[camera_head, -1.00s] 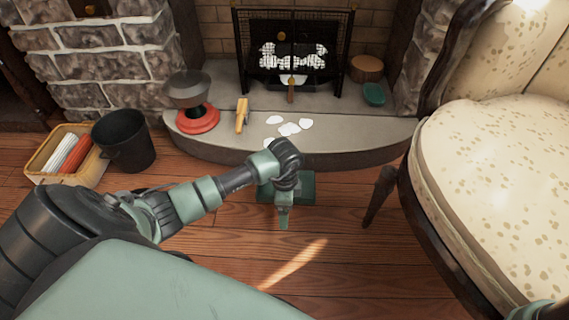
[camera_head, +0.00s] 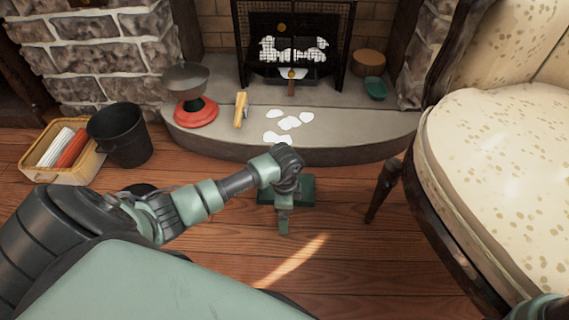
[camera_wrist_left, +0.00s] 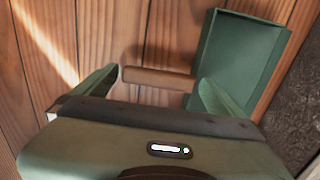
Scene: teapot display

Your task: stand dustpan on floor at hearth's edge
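The green dustpan (camera_head: 302,190) lies on the wooden floor just in front of the curved hearth edge (camera_head: 345,156). My left gripper (camera_head: 284,230) points down in front of it and hides part of it. In the left wrist view the dustpan's green pan (camera_wrist_left: 242,58) is at the right and its wooden handle (camera_wrist_left: 158,79) reaches left. My left gripper (camera_wrist_left: 155,88) is open there, its fingers apart on either side of the handle's span. I cannot tell whether they touch it.
On the hearth are a yellow-handled tool (camera_head: 240,109), white patches (camera_head: 290,122), and a red-based dark bowl-like object (camera_head: 193,112). A black bucket (camera_head: 122,135) and a crate (camera_head: 84,170) stand left. An armchair (camera_head: 500,180) blocks the right. The floor before the dustpan is clear.

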